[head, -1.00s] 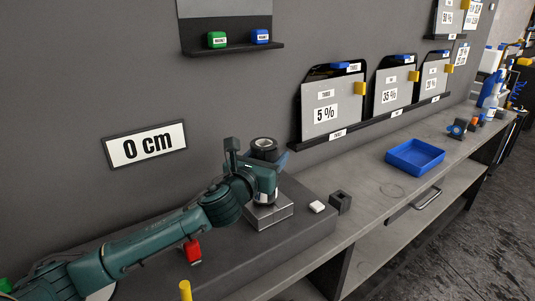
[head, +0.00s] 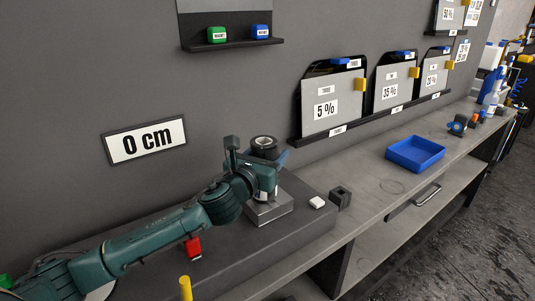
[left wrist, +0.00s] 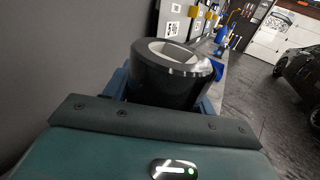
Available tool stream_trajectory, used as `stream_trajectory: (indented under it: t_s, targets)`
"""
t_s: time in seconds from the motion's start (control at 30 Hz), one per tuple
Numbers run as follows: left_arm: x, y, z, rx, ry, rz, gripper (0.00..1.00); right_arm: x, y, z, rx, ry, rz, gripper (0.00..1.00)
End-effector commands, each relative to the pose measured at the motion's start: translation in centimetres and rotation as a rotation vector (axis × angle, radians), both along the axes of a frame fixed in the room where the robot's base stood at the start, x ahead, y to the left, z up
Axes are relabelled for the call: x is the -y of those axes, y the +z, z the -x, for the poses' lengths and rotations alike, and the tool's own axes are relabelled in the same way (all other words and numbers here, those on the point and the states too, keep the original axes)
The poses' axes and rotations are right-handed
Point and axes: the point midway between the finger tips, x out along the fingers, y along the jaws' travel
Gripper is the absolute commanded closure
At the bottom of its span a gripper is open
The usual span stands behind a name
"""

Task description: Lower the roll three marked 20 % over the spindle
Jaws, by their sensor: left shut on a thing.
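A black film roll (head: 264,143) with a pale hollow core stands upright in my left gripper (head: 268,168), above a grey metal block (head: 270,210) on the dark bench top. The roll (left wrist: 168,85) fills the middle of the left wrist view, with the blue fingers shut on its two sides. Its label cannot be read. A whitish part shows under the roll, between gripper and block; I cannot tell whether it is roll or spindle. No spindle is clearly visible, so I cannot tell whether the roll is around it. My right gripper is not in view.
A white block (head: 317,202) and a dark square holder (head: 340,197) stand right of the metal block. A red item (head: 193,247) lies near my left arm. A blue tray (head: 415,154) is farther right. Film panels (head: 333,105) stand on the wall ledge behind.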

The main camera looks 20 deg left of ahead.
Motion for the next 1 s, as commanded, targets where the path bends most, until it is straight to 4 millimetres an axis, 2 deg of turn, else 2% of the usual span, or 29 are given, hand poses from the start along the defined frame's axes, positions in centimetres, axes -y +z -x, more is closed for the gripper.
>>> stream_trajectory:
  t_s: [0.37,0.4,0.67,1.0]
  targets:
    - [0.02,0.01,-0.01,0.002,-0.001,0.0,0.76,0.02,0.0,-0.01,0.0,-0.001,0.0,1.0]
    - [0.02,0.01,-0.01,0.002,-0.001,0.0,0.41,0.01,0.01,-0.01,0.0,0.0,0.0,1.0]
    - [0.02,-0.01,0.0,0.002,-0.001,0.001,0.19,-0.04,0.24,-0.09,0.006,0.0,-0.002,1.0]
    - [-0.02,-0.23,0.46,-0.002,-0.001,0.0,0.19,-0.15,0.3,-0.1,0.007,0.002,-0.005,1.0]
